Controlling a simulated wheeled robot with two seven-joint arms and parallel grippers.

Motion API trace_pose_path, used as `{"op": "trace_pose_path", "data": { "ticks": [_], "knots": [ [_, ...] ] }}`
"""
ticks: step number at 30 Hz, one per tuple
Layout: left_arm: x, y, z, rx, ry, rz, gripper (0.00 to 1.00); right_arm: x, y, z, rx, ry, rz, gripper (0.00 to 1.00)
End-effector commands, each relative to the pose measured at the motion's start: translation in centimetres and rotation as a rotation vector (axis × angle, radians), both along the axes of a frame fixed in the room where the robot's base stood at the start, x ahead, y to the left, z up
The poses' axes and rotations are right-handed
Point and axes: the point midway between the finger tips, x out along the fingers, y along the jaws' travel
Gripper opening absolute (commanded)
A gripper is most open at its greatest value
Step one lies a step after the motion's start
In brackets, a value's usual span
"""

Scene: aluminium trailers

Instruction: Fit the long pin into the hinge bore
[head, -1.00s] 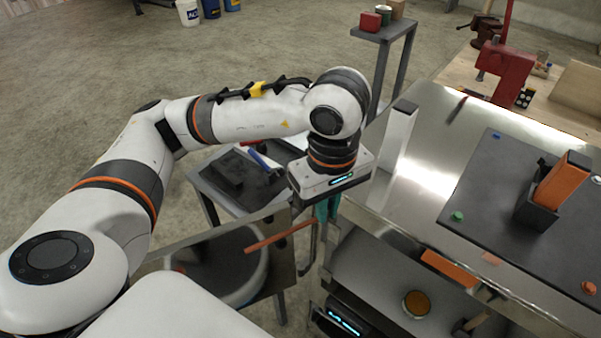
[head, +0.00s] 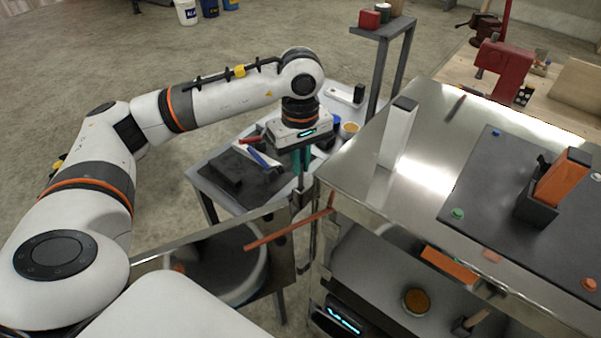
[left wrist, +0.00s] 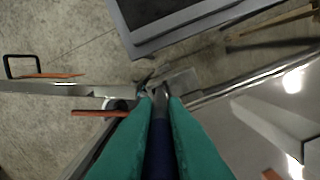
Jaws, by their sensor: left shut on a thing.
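My left gripper (head: 299,172) points down above the corner between the hinged metal panel (head: 215,235) and the metal cabinet (head: 352,197). Its teal fingers are shut on the long pin. In the left wrist view the pin (left wrist: 160,155) is a dark blue shaft between the fingers, running away from the camera. Its far end lies over the hinge area (left wrist: 150,85). I cannot tell whether it touches the hinge. The bore itself cannot be made out. My right gripper is not recognisable in either view.
A red-orange bar (head: 285,231) sticks out by the panel. A grey side table (head: 215,168) with small items stands behind my gripper. A white upright block (head: 397,135) and a dark board (head: 475,205) with an orange block (head: 562,180) are on the cabinet top.

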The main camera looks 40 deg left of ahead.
Motion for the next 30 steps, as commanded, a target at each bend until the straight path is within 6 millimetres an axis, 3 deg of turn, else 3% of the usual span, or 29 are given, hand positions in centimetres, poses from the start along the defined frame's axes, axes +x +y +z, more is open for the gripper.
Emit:
{"op": "trace_pose_path", "data": {
  "ticks": [1,5,17,18,19,30],
  "knots": [
    [-0.1,0.0,-1.5,0.001,0.003,0.000,0.00,0.0,0.0,-0.9,0.000,0.000,0.000,0.36],
    [0.0,0.0,-3.0,-0.001,0.000,0.001,0.00,0.0,0.0,-1.6,0.000,0.000,0.000,0.36],
    [0.0,0.0,-3.3,0.000,-0.001,0.001,0.00,0.0,0.0,-2.0,0.000,0.000,0.000,0.36],
    [0.0,0.0,-3.2,0.000,-0.001,0.001,0.16,0.0,0.0,-1.8,0.000,0.000,0.000,0.36],
    [0.0,0.0,-3.2,0.000,-0.001,0.001,0.20,0.0,0.0,-1.8,0.000,0.000,0.000,0.36],
    [0.0,0.0,-2.6,0.000,-0.001,0.001,0.20,0.0,0.0,-1.1,0.000,0.000,0.000,0.36]
  ]
}}
